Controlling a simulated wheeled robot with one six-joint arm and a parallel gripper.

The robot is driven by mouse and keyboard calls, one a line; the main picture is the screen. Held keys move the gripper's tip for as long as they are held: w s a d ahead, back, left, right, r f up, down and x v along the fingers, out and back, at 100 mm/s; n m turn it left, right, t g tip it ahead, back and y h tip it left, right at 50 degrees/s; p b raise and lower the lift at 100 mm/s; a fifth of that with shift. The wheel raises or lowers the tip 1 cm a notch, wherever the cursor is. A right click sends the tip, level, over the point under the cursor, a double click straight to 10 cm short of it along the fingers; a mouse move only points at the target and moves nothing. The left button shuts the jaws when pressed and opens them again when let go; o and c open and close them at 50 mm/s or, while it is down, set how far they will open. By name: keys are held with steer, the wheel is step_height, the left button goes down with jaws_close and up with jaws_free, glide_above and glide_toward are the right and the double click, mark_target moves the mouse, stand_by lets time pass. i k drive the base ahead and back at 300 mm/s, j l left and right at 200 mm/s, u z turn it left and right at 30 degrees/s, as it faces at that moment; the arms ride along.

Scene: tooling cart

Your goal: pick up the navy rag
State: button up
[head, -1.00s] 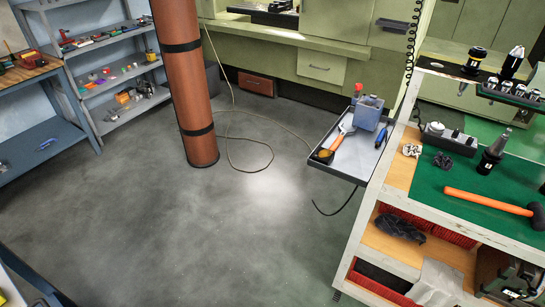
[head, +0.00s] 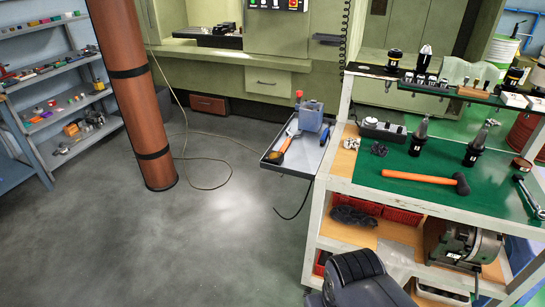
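A dark crumpled cloth (head: 352,216), which looks like the navy rag, lies on the middle shelf of the tooling cart (head: 312,235), in front of red bins. A smaller dark crumpled piece (head: 378,149) lies on the cart's top near its left end, beside a pale crumpled one (head: 352,144). Their exact colours are hard to tell. A black part of my arm shows at the bottom of the head view, below and in front of the shelf. My gripper's fingers are not visible.
On the cart top are an orange mallet (head: 428,179), black tool holders (head: 420,135) and a wrench (head: 528,196). A grey tray (head: 275,158) juts from the cart's left side. A vise (head: 466,245) stands on the shelf at right.

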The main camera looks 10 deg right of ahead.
mark_target(383, 150)
steer(key=i+l+z, duration=0.15)
steer(key=i+z, duration=0.2)
steer(key=i+l+z, duration=0.1)
steer(key=i+z, duration=0.55)
steer(key=i, duration=0.15)
